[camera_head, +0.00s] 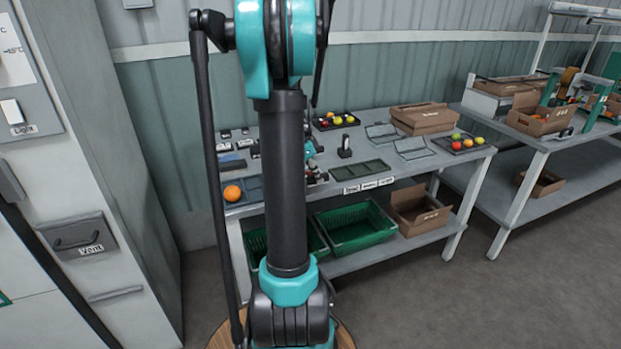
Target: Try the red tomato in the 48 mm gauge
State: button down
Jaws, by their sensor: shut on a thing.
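My gripper (315,177) is mostly hidden behind my own upright arm, low over the near middle of the table. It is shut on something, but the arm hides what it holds. A dark tray (335,127) at the back holds small red, yellow and green tomatoes. Another dark tray (476,148) at the right end holds green, red and orange ones. I cannot tell which tomato is the task's red one. The 48 mm gauge cannot be made out; a small black upright piece (345,147) stands right of my gripper.
An orange fruit (232,193) sits in a blue tray (254,187) at the table's left. Empty flat trays (360,168) lie mid-table. A cardboard box (424,119) stands at the back. Green crates (356,229) and an open carton (420,214) fill the lower shelf. Grey cabinets (100,170) stand left.

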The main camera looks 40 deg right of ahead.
jog(key=shift+r, duration=2.8)
